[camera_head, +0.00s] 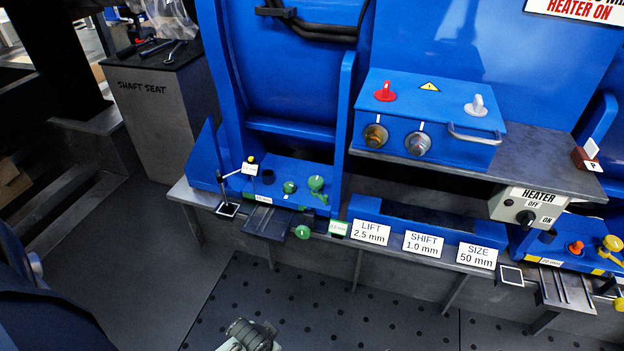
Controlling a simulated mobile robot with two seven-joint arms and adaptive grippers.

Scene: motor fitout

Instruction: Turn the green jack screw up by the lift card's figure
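The lift card (370,232) reads "LIFT 2.5 mm" on the front edge of the blue bench. Several green parts are at the left foot: a small knob (289,187), a taller screw head with a handle (317,184), and a round knob (302,232) at the front edge. I cannot tell for certain which is the jack screw. A dial-like stand (228,208) with a yellow-tipped post is beside them. A grey metal part (250,336) at the bottom edge may be my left gripper or wrist; its fingers are not visible. My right gripper is not in view.
Cards "SHIFT 1.0 mm" (424,244) and "SIZE 50 mm" (477,255) stand to the right. A blue box (430,110) with red and grey switches sits above. A heater switch (526,216) and orange and yellow knobs (610,243) are at right.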

